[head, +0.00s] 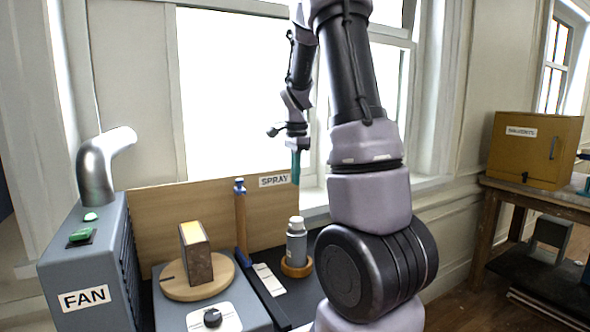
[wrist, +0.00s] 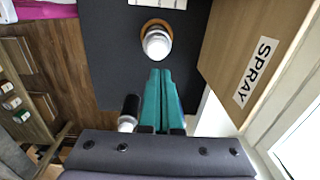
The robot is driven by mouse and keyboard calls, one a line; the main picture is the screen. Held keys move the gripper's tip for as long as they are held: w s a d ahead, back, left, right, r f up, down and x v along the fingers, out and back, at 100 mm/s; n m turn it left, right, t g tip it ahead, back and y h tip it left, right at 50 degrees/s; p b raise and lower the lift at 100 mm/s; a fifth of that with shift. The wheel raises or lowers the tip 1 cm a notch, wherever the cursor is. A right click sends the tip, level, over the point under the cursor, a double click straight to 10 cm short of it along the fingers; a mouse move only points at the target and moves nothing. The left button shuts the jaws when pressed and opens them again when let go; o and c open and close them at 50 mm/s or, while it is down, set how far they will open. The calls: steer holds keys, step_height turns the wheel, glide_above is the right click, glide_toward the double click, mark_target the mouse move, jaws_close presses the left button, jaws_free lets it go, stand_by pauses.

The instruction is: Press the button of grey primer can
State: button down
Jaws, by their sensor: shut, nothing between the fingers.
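The grey primer can (head: 296,247) stands upright in a wooden ring holder (head: 297,269) on a dark board, under the SPRAY sign. Its pale top (head: 296,222) faces up; in the wrist view the can (wrist: 157,44) is seen from above, near the top middle. My gripper (head: 296,182) is shut and empty, its teal fingers pointing down, higher than the can in the head view. In the wrist view the fingertips (wrist: 161,72) appear just below the can's top, apart from it. The button's exact outline is too small to tell.
A wooden panel (head: 155,215) stands behind the board. To the left are a block on a round wooden turntable (head: 197,283), a knob (head: 212,317) and the grey FAN cabinet (head: 78,260). A blue-topped post (head: 240,215) stands left of the can. A yellow cabinet (head: 533,150) is far right.

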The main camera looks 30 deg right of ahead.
mark_target(297, 218)
steer(key=shift+r, duration=1.25)
steer(key=shift+s+r, duration=0.2)
steer(key=shift+r, duration=0.2)
stand_by(0.4)
step_height(297, 218, down, 14)
steer(key=shift+f, duration=0.1)
stand_by(0.3)
